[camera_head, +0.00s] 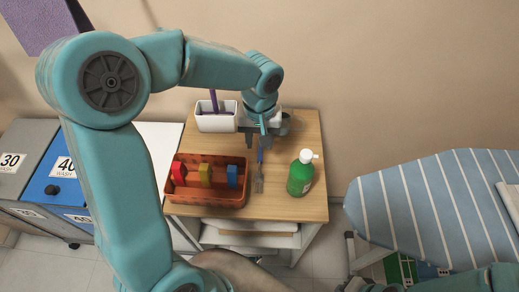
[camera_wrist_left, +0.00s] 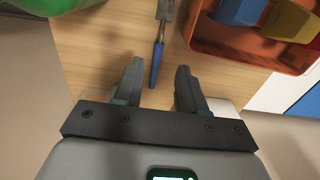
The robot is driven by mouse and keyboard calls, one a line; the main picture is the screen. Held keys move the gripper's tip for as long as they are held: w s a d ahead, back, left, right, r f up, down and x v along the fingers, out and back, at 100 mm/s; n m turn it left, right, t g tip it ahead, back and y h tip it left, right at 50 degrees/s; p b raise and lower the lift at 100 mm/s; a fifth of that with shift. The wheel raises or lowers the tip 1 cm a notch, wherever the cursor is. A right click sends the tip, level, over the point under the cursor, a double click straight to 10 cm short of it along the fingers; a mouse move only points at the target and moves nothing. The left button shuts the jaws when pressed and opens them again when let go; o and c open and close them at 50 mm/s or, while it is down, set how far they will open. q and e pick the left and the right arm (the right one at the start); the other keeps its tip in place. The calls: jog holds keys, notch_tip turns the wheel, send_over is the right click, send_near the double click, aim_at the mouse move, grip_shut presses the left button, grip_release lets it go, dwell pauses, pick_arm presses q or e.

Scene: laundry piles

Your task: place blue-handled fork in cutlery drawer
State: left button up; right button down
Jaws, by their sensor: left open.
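The blue-handled fork (camera_head: 259,178) lies on the wooden tabletop, between the orange crate and the green bottle. Its blue handle points toward my left gripper (camera_head: 263,133), which is at the table's back part. In the left wrist view, the blue handle (camera_wrist_left: 157,64) lies in the gap between the fingers of my left gripper (camera_wrist_left: 159,72). These fingers are spread apart and hold nothing. I cannot tell their height above the table. Part of my right arm shows at the lower right of the head view; its gripper is not clear. I cannot make out a cutlery drawer.
The orange crate (camera_head: 207,202) holds red, yellow and blue blocks, left of the fork. The green bottle (camera_head: 300,176) stands to the right. A white container (camera_head: 215,122) is at the back left of the table. A striped ironing board (camera_head: 420,205) is at right.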

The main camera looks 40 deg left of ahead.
pick_arm(q)
jog(key=shift+o, duration=0.5)
notch_tip(320, 180, up, 4)
jog(key=shift+w, duration=0.1)
notch_tip(320, 180, up, 4)
jog(key=p, duration=0.3)
send_over(261, 151)
jog(key=f, duration=1)
jog(key=shift+s+a+f, duration=0.1)
jog(key=shift+s+a, duration=0.1)
jog(key=shift+a, duration=0.15)
jog(key=f, duration=0.6)
jog(key=shift+w+d, duration=0.1)
jog(key=shift+d, duration=0.2)
grip_shut()
